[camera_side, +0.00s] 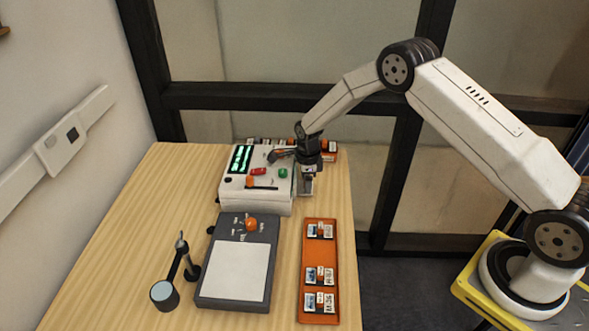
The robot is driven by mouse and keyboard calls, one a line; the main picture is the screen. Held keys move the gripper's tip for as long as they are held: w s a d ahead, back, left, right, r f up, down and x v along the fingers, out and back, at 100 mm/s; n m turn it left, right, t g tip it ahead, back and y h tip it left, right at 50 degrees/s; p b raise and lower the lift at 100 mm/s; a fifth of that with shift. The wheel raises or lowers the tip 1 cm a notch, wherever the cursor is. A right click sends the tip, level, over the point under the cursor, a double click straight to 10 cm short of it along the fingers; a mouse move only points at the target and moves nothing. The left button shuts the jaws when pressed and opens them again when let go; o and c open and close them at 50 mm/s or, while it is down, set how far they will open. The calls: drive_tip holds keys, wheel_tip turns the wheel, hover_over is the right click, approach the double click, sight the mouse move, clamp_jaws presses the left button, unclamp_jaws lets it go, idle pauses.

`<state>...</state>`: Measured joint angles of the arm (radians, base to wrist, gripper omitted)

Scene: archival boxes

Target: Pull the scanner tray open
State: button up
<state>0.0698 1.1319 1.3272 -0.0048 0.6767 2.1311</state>
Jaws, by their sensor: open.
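The scanner appears to be the white box (240,203) with a green display, a red button and a green button, standing on the wooden table. I cannot clearly make out its tray; a small grey part shows at the box's right side, partly behind my gripper. My gripper (306,186) is open and points down at the right side of the white box, close beside it. I cannot tell whether its fingers touch anything there.
A dark grey device (236,305) with a white panel and orange knob lies in front of the white box. A lamp-like stand (188,262) is left of it. An orange tray (319,254) holds several small labelled pieces. Other labelled items (330,147) are behind. The table's left side is clear.

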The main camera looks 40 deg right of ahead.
clamp_jaws()
idle(1.4)
